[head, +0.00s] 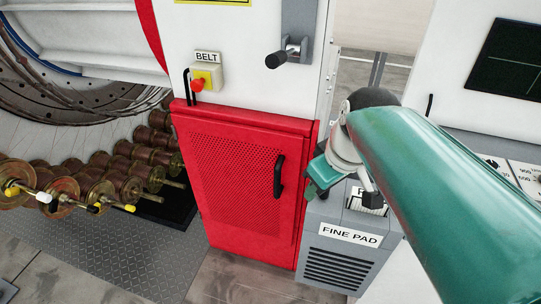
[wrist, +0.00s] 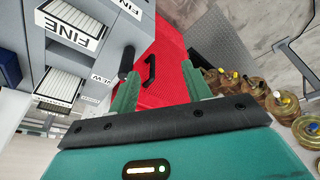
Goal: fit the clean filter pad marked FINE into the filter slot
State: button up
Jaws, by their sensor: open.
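My gripper (wrist: 163,84) is open, with nothing between its two green fingers. In the head view my gripper (head: 318,182) is beside the top of a grey unit (head: 325,212) labelled FINE PAD, partly covered by my arm. In the wrist view the grey unit (wrist: 107,52) fills the upper left. White pleated filter material (wrist: 58,88) sits in an opening there, and a white tag (wrist: 75,33) reads FINE. A second FINE tag (wrist: 130,7) is at the top edge. A small label (wrist: 101,78) seems to read NEW. I cannot tell which opening is the filter slot.
A red perforated cabinet door (head: 240,180) with a black handle (head: 279,176) stands left of the grey unit. A BELT box with a red button (head: 197,84) is above it. Several brown spools (head: 130,160) fill the left. Bare floor (head: 225,280) lies in front.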

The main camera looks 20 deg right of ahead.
jog(key=s+a+f+m+t, duration=0.1)
jog(key=s+a+m+t, duration=0.1)
jog(key=a, duration=0.5)
jog(key=shift+s+m, duration=0.3)
jog(key=shift+m, duration=0.5)
jog(key=shift+s+d+f, duration=0.1)
jog(key=shift+d, duration=0.1)
